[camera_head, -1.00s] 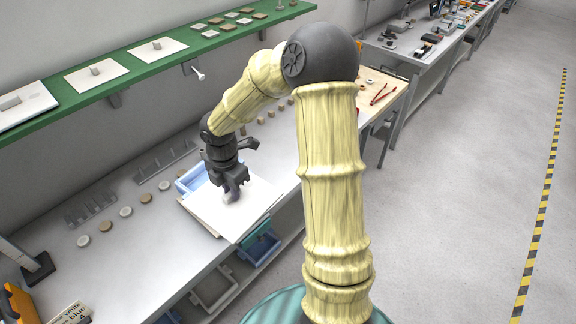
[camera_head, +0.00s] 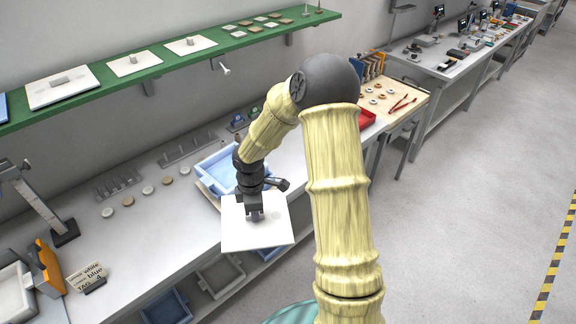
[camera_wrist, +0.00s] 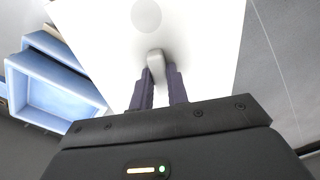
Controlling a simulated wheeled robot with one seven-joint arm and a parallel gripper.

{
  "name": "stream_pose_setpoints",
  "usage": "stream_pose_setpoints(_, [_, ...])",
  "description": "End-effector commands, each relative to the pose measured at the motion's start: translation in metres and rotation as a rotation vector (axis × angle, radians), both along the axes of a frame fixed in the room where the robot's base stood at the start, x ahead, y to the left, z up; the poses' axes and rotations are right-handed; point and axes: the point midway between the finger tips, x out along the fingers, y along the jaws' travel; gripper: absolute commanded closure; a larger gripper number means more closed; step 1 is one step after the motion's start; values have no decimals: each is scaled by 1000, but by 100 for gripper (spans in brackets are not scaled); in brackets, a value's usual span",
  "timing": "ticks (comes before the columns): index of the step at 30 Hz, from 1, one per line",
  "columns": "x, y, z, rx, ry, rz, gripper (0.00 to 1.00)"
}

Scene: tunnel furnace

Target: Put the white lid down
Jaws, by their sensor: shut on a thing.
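The white lid (camera_head: 268,233) is a flat square plate with a grey handle (camera_wrist: 158,66). My gripper (camera_head: 255,215) is shut on that handle and holds the lid roughly level. In the head view the lid is at the front edge of the grey bench, partly beyond it. The wrist view shows the lid (camera_wrist: 205,40) filling the upper middle, with my two fingers on either side of the handle. A light blue tray (camera_head: 215,160) stands behind the lid on the bench, open at the top; it also shows in the wrist view (camera_wrist: 60,108).
The bench (camera_head: 150,235) has free room left of the lid. A row of small discs (camera_head: 148,190) and grey racks lie behind. A green shelf (camera_head: 100,82) with other white lids (camera_head: 62,87) runs above. Blue and grey bins (camera_head: 165,308) sit below the bench.

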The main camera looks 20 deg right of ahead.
Motion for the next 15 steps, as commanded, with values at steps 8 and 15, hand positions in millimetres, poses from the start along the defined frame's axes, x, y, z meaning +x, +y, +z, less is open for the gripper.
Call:
stream_pose_setpoints(8, [0, 3, -49, -1, 9, -407, 100])
stream_pose_setpoints(15, [-2, 2, -93, -4, 12, -808, 100])
